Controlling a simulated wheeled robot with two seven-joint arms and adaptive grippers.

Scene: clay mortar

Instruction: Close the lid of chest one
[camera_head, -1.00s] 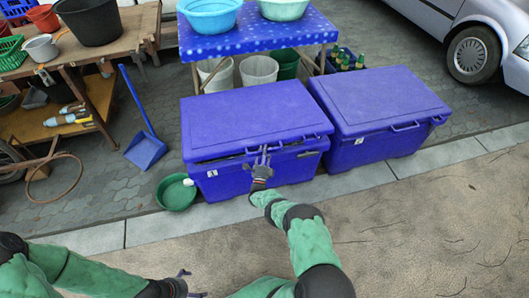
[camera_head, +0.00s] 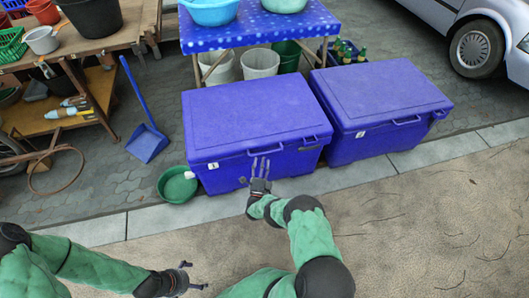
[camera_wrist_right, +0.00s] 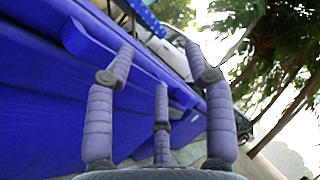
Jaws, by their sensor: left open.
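Two blue chests stand side by side in the head view, a left chest (camera_head: 255,125) and a right chest (camera_head: 380,112). The right chest's lid (camera_head: 375,92) is also down. My right gripper (camera_head: 260,168) is in front of the left chest, fingers spread and empty. In the right wrist view its fingers (camera_wrist_right: 162,75) stand apart beside a blue chest wall (camera_wrist_right: 45,110). My left gripper (camera_head: 196,276) is open and empty, low over the pavement.
A green basin (camera_head: 177,186) sits left of the left chest, with a blue dustpan (camera_head: 147,143) behind it. A table with a blue cloth (camera_head: 260,27) stands behind the chests. A wooden bench (camera_head: 60,62) is at the left. The pavement in front is clear.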

